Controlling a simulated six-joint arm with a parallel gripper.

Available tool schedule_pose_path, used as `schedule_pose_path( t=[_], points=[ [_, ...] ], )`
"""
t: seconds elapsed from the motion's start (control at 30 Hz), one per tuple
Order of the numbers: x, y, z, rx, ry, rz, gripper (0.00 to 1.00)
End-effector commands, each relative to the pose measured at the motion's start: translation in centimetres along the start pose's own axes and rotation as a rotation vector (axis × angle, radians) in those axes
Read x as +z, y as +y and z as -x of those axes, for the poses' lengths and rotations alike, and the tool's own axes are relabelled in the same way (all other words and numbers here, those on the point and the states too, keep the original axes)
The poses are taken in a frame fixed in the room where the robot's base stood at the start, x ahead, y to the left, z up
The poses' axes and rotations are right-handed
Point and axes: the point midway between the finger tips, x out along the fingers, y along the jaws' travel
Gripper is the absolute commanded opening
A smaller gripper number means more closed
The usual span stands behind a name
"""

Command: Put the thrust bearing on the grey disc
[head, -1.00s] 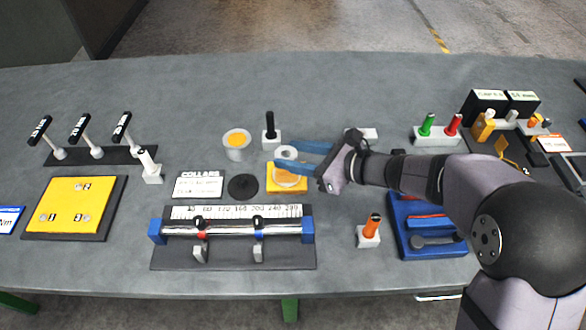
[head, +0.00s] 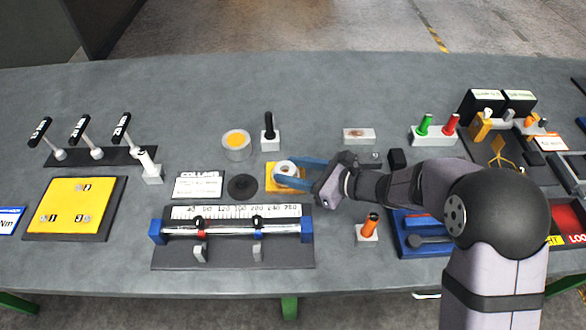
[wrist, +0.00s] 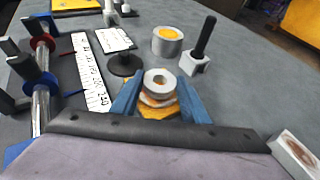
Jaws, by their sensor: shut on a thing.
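My gripper (head: 290,173) is shut on a pale grey ring with a round hole (head: 287,168), which looks like the thrust bearing. The ring also shows between the blue fingers in the wrist view (wrist: 160,82). It is over a brass-and-pale round piece (wrist: 158,100) on a yellow pad (head: 271,184). I cannot tell whether the ring touches that piece.
A grey cup with an orange top (head: 237,145) and a black-handled block (head: 269,134) stand behind the pad. A COLLARS card (head: 198,185) lies left of the disc. A scaled rail fixture (head: 232,230) is in front.

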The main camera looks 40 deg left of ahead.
Motion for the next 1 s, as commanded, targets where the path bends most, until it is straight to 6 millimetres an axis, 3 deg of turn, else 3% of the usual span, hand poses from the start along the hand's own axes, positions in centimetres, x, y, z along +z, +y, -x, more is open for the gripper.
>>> schedule_pose_path(
  t=[0.13,0.17,0.23,0.67,1.0],
  points=[
    [-0.3,0.0,-0.1,0.000,-0.001,0.001,0.09],
    [-0.2,0.0,-0.1,0.000,0.000,0.000,0.46],
    [-0.2,0.0,-0.1,0.000,0.000,0.000,0.60],
    [0.2,0.0,0.1,0.000,0.000,0.000,0.60],
    [-0.1,-0.2,5.0,-0.005,-0.001,0.001,0.60]
  ],
)
